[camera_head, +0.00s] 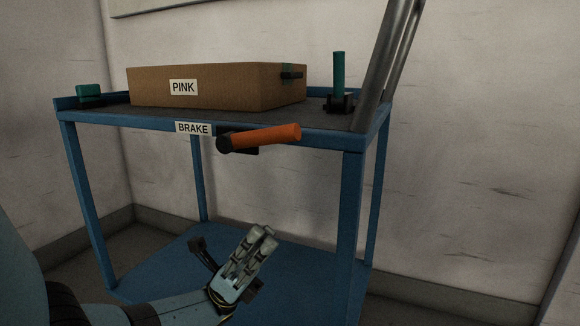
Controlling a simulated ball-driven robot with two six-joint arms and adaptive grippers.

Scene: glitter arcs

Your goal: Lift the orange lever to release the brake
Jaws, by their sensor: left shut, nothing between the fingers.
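The orange lever (265,138) sticks out to the right from a dark pivot (224,143) on the front edge of the blue cart (352,190). It lies near level, its free end slightly raised. A white "BRAKE" label (193,128) is just left of the pivot. My left gripper (262,236) is below the lever, over the lower shelf in the picture, pointing up and right. It is shut and empty, clearly apart from the lever. My right gripper is not in view.
A cardboard box labelled "PINK" (205,87) sits on the cart's top. A green upright handle (339,75) stands at the right and a green block (89,92) at the left. A grey metal post (388,62) rises at the right corner. Space between gripper and lever looks clear.

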